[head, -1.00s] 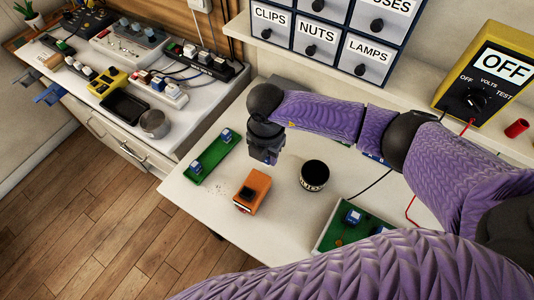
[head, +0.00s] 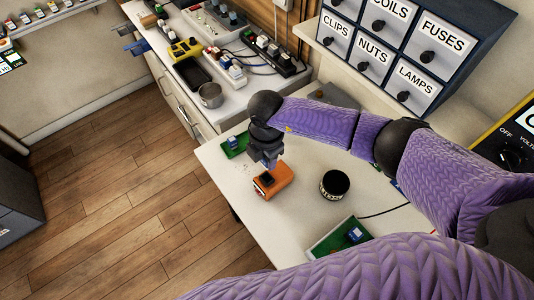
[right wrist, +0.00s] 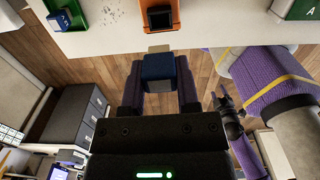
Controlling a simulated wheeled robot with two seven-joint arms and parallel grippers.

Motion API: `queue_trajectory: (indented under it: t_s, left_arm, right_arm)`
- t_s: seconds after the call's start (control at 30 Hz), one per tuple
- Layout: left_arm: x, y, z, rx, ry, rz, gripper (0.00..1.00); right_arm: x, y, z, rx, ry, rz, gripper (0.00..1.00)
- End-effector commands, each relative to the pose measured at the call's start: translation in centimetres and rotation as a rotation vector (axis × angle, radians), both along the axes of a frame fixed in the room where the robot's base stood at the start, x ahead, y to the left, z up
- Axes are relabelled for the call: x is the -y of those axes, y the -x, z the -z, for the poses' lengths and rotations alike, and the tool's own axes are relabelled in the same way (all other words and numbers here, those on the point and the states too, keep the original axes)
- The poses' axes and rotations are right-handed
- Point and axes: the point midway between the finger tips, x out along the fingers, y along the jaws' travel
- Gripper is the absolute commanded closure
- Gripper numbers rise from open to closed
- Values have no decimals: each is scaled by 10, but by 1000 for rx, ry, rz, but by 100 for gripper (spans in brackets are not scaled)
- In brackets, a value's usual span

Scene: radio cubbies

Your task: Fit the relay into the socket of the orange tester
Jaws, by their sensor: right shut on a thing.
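My right gripper (head: 266,161) is just behind the orange tester (head: 272,182) in the head view. In the right wrist view the gripper (right wrist: 158,88) is shut on the relay (right wrist: 158,68), a small blue block with a paler end pointing toward the table. The tester (right wrist: 152,3) stands at the top of that view, its dark square socket (right wrist: 160,19) empty and facing up. The relay appears apart from the socket; the exact gap cannot be told. In the head view the relay is largely hidden by the fingers.
A green board (head: 235,147) with a blue block stands behind the tester. A black round tin (head: 335,184) is to its right, and another green board (head: 338,238) is nearer. Labelled drawers (head: 390,50) rise at the back. The table's left edge is close to the tester.

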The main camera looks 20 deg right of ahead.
Motion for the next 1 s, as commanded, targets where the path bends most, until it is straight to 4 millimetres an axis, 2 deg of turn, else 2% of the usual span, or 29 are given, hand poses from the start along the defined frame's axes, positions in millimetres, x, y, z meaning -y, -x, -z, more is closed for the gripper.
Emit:
queue_trajectory:
  t_s: [0.2,0.4,1.0]
  left_arm:
    - [3,5,24,-11,3,0,41]
    - [7,8,41,-21,11,-2,41]
    - [6,8,40,-18,10,-3,41]
  right_arm:
    - [0,1,31,-4,2,0,100]
    - [0,0,54,-1,2,0,100]
    - [0,0,54,-1,1,0,100]
